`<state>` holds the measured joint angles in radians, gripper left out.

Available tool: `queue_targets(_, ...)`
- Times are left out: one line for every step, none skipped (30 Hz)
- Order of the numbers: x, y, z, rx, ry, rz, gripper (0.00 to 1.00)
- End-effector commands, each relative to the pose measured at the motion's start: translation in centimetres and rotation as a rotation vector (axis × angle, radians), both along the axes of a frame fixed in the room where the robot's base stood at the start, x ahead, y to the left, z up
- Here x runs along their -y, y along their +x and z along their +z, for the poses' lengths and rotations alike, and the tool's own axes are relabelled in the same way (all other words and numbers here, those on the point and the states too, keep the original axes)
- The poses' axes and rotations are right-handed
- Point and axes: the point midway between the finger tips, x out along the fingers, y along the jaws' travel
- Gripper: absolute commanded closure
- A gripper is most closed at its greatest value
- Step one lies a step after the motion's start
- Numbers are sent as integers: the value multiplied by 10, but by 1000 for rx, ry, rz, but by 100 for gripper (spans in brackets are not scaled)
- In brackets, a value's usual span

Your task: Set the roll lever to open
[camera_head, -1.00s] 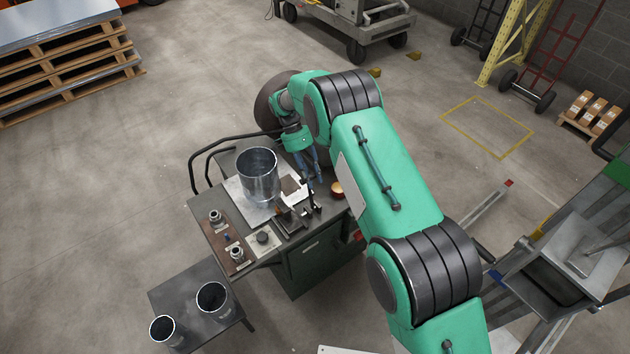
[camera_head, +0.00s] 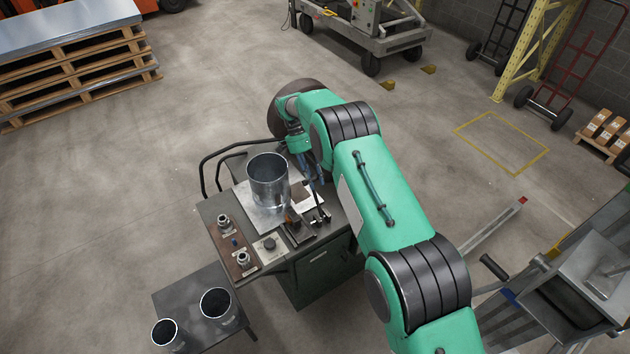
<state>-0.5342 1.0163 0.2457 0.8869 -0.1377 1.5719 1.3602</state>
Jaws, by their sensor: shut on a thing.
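The roll lever (camera_head: 315,198) is a thin dark rod standing at the right side of the workbench, beside a small dark mechanism (camera_head: 299,233). My gripper (camera_head: 315,182) points down at the lever's upper end and is shut on it. The fingers and lever overlap and are small here, so the exact contact is hard to see. My green arm comes in from the lower right and hides the bench's right edge.
A large metal cylinder (camera_head: 268,182) stands on the bench, left of my gripper. Several small fittings (camera_head: 243,260) sit at the bench's front left. A low side table (camera_head: 187,296) holds two open cylinders (camera_head: 218,307).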

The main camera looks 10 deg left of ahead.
Motion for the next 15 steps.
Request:
queue_targets(-6, 3, 4, 13, 11, 1, 100)
queue_targets(-6, 3, 4, 13, 12, 1, 100)
queue_targets(-7, 4, 5, 15, 12, 1, 100)
queue_targets(-7, 4, 5, 16, 13, 0, 100)
queue_targets(-7, 4, 5, 16, 13, 0, 100)
queue_targets(-7, 5, 5, 16, 13, 0, 100)
queue_targets(-7, 5, 6, 17, 14, 0, 69)
queue_targets(-7, 5, 6, 18, 13, 1, 63)
queue_targets(-7, 5, 6, 18, 14, 1, 55)
queue_targets(-7, 5, 6, 18, 13, 1, 55)
queue_targets(-7, 5, 5, 18, 13, 1, 55)
queue_targets(-7, 4, 5, 16, 14, 1, 55)
queue_targets(-6, 4, 5, 15, 13, 1, 55)
queue_targets(-6, 4, 5, 15, 12, 1, 55)
queue_targets(-6, 4, 4, 14, 12, 1, 55)
